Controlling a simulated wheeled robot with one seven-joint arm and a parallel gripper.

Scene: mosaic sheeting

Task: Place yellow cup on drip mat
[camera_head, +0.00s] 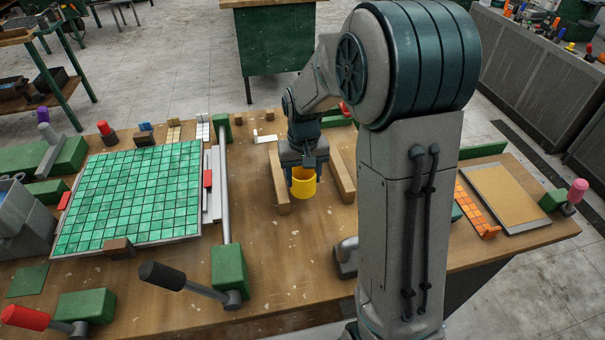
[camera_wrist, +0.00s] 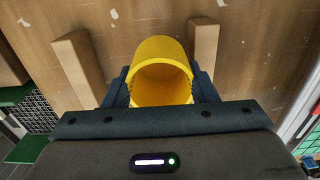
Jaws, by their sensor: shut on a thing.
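The yellow cup (camera_head: 303,188) is between two wooden bars near the middle of the bench. My gripper (camera_head: 303,171) is shut on it from above, with a finger on each side. In the wrist view the cup (camera_wrist: 160,50) sits between the dark fingers of my gripper (camera_wrist: 160,88), its open mouth facing the camera. I cannot tell whether its base touches the bench. A flat dark green square (camera_head: 27,281) lies at the front left of the bench and may be the drip mat; I cannot tell for sure.
A left wooden bar (camera_head: 278,182) and a right wooden bar (camera_head: 341,172) flank the cup. A green tiled mosaic sheet (camera_head: 130,198) fills the left, with clamps and a grey bin (camera_head: 22,222) around it. A tan board (camera_head: 507,196) lies right. My arm hides part of the bench.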

